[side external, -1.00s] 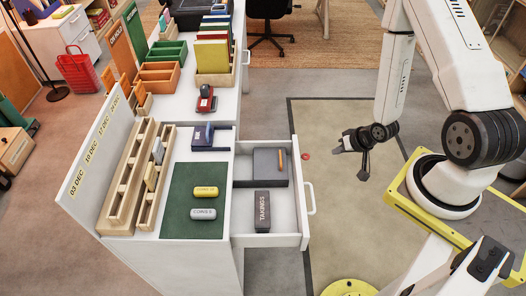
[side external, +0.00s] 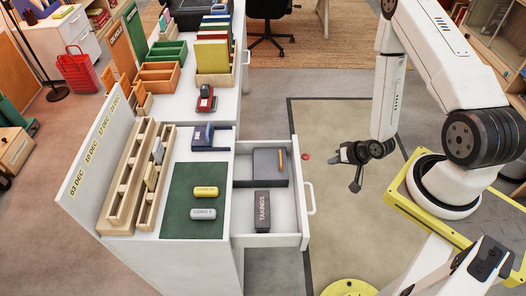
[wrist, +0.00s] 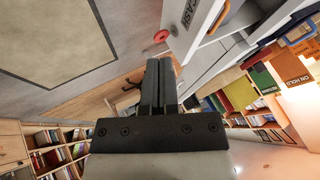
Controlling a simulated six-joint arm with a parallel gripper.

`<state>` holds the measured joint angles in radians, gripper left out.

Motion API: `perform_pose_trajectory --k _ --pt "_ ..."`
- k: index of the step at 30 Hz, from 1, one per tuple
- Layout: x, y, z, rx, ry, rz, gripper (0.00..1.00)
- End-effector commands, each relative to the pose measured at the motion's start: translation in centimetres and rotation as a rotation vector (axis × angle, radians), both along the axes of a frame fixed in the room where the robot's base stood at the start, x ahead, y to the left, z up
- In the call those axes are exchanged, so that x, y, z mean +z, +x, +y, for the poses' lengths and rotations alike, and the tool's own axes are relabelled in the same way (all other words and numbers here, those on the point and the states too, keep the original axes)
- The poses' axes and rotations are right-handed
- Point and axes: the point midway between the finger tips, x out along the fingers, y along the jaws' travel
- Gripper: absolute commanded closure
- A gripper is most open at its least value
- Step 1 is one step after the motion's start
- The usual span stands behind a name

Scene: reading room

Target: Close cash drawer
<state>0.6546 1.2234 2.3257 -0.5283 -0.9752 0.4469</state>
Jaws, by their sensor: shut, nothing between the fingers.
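The cash drawer (side external: 270,238) is pulled out from the right side of the white desk (side external: 222,262). It holds a dark tray (side external: 268,160) with an orange pencil and a dark box marked TAKINGS (side external: 262,212). A white handle (side external: 311,198) is on its front. My gripper (side external: 338,156) is shut and empty, to the right of the drawer front and apart from it. In the wrist view my shut fingers (wrist: 160,64) point toward the desk, with part of the drawer (wrist: 200,22) at the upper right.
On the desk are a green mat (side external: 194,228), wooden racks, a red stapler-like item (side external: 206,100) and a dark blue item (side external: 208,140). The floor mat (side external: 350,220) right of the drawer looks clear.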

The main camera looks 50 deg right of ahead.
Motion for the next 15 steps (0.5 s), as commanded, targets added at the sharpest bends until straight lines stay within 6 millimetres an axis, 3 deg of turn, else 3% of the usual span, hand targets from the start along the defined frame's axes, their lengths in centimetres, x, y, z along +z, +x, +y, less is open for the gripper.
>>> perform_pose_trajectory --k 15 --pt "-5.5 4.1 0.5 0.002 -0.001 0.001 1.00"
